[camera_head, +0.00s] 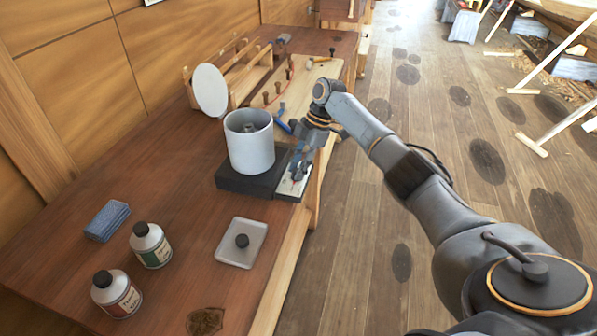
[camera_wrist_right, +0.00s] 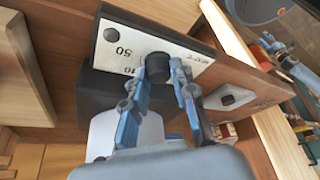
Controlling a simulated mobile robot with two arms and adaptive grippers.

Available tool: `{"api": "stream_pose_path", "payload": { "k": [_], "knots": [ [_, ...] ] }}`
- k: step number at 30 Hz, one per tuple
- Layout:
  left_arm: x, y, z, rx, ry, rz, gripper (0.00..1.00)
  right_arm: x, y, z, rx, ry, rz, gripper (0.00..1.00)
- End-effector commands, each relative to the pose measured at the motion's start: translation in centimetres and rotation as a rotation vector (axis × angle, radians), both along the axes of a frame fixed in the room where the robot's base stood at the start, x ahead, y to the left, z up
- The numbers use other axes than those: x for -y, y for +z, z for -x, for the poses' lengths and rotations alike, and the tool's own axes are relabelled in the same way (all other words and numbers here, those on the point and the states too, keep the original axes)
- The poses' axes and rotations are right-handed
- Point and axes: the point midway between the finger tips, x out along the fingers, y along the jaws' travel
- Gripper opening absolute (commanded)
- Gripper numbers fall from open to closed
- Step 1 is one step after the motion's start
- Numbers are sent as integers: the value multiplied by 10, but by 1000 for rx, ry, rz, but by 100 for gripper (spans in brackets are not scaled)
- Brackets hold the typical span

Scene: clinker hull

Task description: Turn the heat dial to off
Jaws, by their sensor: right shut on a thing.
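The heat dial (camera_wrist_right: 157,66) is a small black round knob on a white numbered panel (camera_wrist_right: 115,45), where "50" can be read in the right wrist view. My right gripper (camera_wrist_right: 161,78) has its blue fingers on both sides of the knob, shut on it. In the head view the right gripper (camera_head: 298,168) is over the panel (camera_head: 288,187) at the front of a dark heater base (camera_head: 235,181), and hides the dial. A white pot (camera_head: 252,152) stands on the base. The dial's pointer mark cannot be made out.
Two bottles (camera_head: 151,246) (camera_head: 116,295), a blue cloth (camera_head: 107,220) and a square dish with a black knob (camera_head: 241,243) are on the wooden bench (camera_head: 185,200). A wooden rack with a white disc (camera_head: 210,90) and several tools stand beyond the pot. Open floor lies right.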

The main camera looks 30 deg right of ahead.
Motion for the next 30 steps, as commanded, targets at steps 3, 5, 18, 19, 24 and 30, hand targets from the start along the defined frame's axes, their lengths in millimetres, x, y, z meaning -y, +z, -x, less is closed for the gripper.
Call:
{"api": "stream_pose_path", "payload": {
  "k": [3,5,18,19,24,30],
  "knots": [
    [0,-4,0,0,0,0,40,0,0,-1,2,25,1,0],
    [0,-5,0,0,0,0,40,0,0,-1,1,33,1,0],
    [0,-5,0,1,1,0,40,0,0,0,0,42,2,0],
    [0,-5,0,1,1,0,40,0,0,0,0,42,2,30],
    [0,-5,0,1,1,0,40,0,0,0,1,41,2,36],
    [-1,-5,1,-1,2,-1,40,1,2,0,0,40,1,36]
  ]
}}
